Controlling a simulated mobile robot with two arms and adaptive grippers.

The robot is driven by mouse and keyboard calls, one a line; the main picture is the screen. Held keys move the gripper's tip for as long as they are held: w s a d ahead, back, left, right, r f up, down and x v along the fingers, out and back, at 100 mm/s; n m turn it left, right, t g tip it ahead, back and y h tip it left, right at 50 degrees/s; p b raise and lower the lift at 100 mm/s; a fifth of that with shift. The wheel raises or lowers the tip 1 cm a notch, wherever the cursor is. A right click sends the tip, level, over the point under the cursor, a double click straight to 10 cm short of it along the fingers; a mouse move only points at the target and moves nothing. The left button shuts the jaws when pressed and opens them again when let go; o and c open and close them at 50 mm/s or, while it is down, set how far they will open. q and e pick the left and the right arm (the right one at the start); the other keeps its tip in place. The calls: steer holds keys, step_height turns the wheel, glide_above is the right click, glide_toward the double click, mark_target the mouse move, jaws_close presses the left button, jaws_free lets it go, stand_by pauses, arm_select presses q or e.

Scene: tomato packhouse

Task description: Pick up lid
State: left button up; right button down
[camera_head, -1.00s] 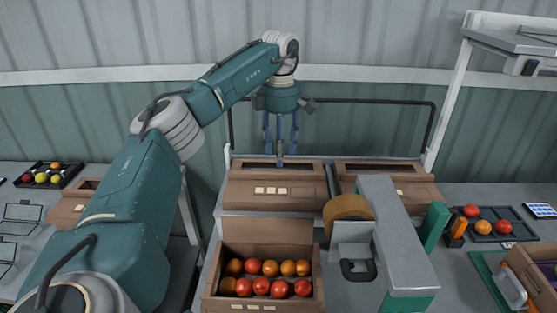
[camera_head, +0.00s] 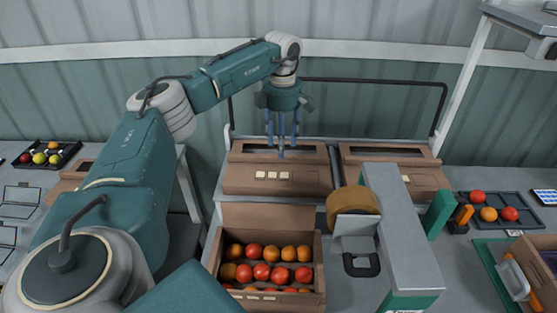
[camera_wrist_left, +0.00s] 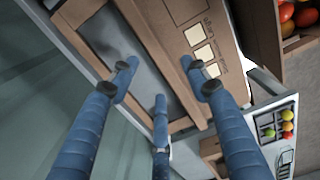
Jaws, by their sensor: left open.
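A brown cardboard lid (camera_head: 277,188) with a long window and several pale labels lies on the raised shelf at the centre of the head view. Its window edge and labels also show in the left wrist view (camera_wrist_left: 167,52). My left gripper (camera_head: 281,153) points down over the lid's window. In the left wrist view, its blue fingers (camera_wrist_left: 165,85) are spread apart with nothing between them. Whether the fingertips touch the lid, I cannot tell. A second, similar lid (camera_head: 395,178) lies to the right. My right gripper is out of view.
An open box (camera_head: 220,265) of tomatoes stands in front of the shelf. A tape dispenser machine (camera_head: 405,235) with a brown roll (camera_head: 353,203) stands to its right. A black rail (camera_head: 375,81) runs behind the lids. Tomato trays stand at left (camera_head: 70,157) and right (camera_head: 462,198).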

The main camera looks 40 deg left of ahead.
mark_target(278, 164)
arm_select(q)
steer(key=shift+s+a+f+p, duration=0.15)
steer(key=shift+f+p, duration=0.25)
steer(key=shift+f, duration=1.35)
jaws_close()
steer(key=shift+r, duration=0.1)
